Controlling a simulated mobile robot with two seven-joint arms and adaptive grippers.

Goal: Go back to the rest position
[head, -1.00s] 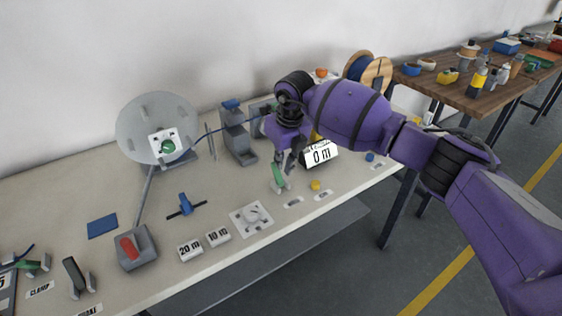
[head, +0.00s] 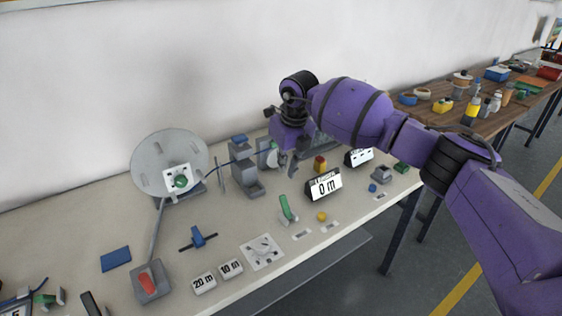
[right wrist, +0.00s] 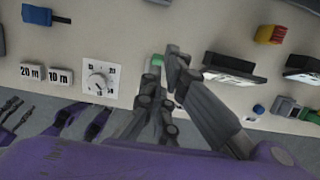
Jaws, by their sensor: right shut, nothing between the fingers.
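My right arm comes in from the right in the head view. Its purple wrist hangs over the back of the bench (head: 75,235), and its gripper (head: 292,165) points down, partly hidden by the wrist. In the right wrist view the gripper (right wrist: 172,75) shows its dark fingers shut and empty, overlapping a green-handled lever (right wrist: 157,62) in the picture. In the head view the same green lever (head: 287,209) stands clear in front of the gripper.
A "0 m" display (head: 324,186) stands right of the lever. A grey disc (head: 150,160) on a stand, a red-switch box (head: 149,283) and "20 m" (head: 204,282) and "10 m" (head: 231,268) blocks sit leftward. A cluttered wooden table (head: 500,118) stands at the back right.

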